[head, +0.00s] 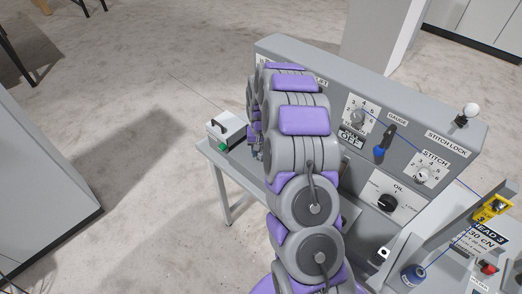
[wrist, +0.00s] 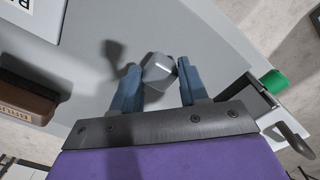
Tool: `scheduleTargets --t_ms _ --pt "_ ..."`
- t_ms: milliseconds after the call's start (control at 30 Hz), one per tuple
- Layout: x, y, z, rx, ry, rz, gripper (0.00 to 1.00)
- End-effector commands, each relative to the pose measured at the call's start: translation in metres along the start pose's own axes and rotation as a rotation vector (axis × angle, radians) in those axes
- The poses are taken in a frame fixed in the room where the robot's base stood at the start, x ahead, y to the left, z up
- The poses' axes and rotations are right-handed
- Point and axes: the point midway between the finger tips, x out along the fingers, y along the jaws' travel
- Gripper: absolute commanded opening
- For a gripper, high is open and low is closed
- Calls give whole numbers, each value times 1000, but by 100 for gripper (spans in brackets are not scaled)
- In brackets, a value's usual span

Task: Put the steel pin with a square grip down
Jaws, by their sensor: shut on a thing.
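In the wrist view my gripper (wrist: 158,77) has its two blue fingers closed on the steel pin with a square grip (wrist: 160,70). The squarish grey grip shows between the fingertips; the pin's shaft is hidden. Below them is a grey table surface (wrist: 215,50), with a dark shadow left of the fingers. I cannot tell whether the pin touches the surface. In the head view my own arm covers the gripper and the pin.
A white box with a black handle and green part (head: 227,130) stands on the table's left end; it is right of the gripper in the wrist view. A brown lettered block (wrist: 25,92) lies left. A grey control panel (head: 400,125) with knobs rises along the back.

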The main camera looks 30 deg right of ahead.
Motion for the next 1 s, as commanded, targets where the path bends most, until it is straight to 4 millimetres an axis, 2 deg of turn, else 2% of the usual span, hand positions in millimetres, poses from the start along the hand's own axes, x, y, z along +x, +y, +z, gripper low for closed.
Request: scheduleTargets --t_ms 33,300,667,867,1000 --pt "1 0 0 0 0 0 45" --pt "0 0 0 0 0 -1 69" --pt "-5 0 -1 0 2 -1 69" --pt "-30 0 -2 0 6 -2 69" --pt "-56 0 -1 0 4 -2 69"
